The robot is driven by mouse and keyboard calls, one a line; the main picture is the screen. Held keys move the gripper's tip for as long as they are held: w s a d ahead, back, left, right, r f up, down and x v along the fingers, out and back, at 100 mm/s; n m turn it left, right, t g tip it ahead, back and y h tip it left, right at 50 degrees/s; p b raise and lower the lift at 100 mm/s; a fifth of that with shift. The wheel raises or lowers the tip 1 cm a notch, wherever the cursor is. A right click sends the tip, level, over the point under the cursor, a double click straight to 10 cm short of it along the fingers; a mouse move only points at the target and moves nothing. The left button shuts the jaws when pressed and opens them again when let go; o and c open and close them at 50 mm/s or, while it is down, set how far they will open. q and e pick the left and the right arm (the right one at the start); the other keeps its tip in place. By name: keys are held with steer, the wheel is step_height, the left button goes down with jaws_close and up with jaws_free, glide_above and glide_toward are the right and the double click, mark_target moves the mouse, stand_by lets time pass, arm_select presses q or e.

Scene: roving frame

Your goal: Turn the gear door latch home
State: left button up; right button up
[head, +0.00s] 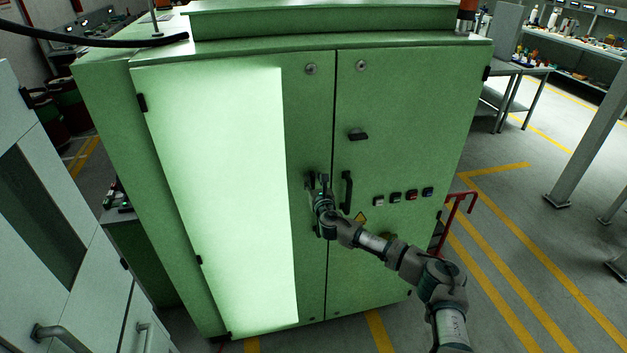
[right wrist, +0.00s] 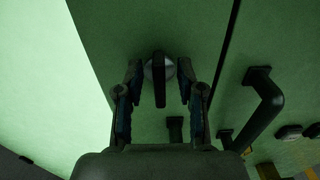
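A green cabinet (head: 400,90) with two doors fills the middle of the head view. My right gripper (head: 318,184) is at the left door near the seam, partly hiding the fittings there. In the right wrist view, a dark upright latch bar (right wrist: 159,90) stands on a round silver base. The fingers of my right gripper (right wrist: 160,72) are spread on both sides of the bar, with a visible gap on each side. I cannot tell how far the latch is turned. My left gripper is not in view.
A black pull handle (head: 347,188) is on the right door; it also shows in the right wrist view (right wrist: 262,105). A black horizontal knob (head: 358,135) sits above it. Several push buttons (head: 411,195) lie to the right. A white cabinet (head: 50,220) stands at left.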

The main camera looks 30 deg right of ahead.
steer(key=shift+w, duration=0.25)
steer(key=shift+d, duration=0.1)
jaws_close()
